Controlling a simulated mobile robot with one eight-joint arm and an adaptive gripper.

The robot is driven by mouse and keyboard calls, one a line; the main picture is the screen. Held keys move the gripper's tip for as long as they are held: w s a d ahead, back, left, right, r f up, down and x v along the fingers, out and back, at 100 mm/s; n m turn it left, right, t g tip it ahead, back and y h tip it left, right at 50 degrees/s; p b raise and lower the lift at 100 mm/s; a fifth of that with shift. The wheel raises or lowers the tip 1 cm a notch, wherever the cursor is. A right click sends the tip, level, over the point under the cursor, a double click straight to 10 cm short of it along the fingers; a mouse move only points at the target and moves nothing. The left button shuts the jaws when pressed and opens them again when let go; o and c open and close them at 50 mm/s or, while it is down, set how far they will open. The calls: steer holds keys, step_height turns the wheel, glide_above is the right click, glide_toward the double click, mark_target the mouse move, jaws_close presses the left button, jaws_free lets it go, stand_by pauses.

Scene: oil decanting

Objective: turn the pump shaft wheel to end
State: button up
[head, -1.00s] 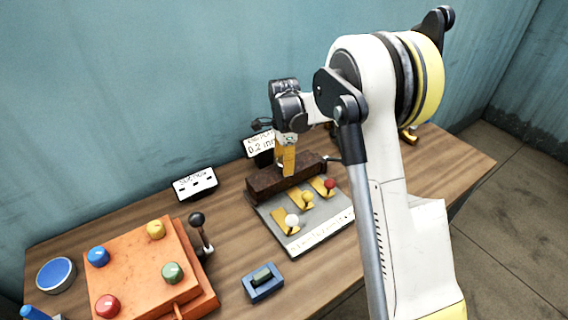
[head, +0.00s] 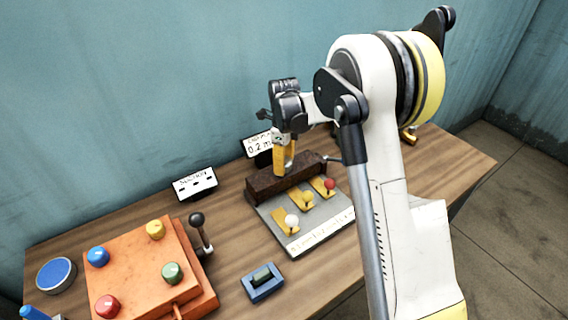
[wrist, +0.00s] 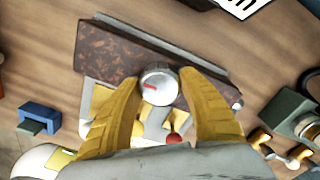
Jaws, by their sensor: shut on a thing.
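A round silver wheel (wrist: 158,86) with a red mark on its face sits at the long rusty brown block (wrist: 120,55). I take it to be the pump shaft wheel. My gripper (wrist: 161,80) is shut on it, with one yellow finger on each side. In the head view my gripper (head: 285,168) points down at the top of the brown block (head: 262,184), near its middle. The wheel is hidden there behind the fingers.
A grey panel (head: 316,226) with white, yellow and red-knobbed levers lies in front of the block. An orange box (head: 135,262) with coloured knobs, a black-knobbed lever (head: 198,221) and a blue-framed switch (head: 262,281) are leftward. Signs (head: 194,183) stand behind.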

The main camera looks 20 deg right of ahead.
stand_by(0.3)
steer(key=o, duration=1.2)
steer(key=shift+d, duration=0.1)
step_height(320, 180, up, 12)
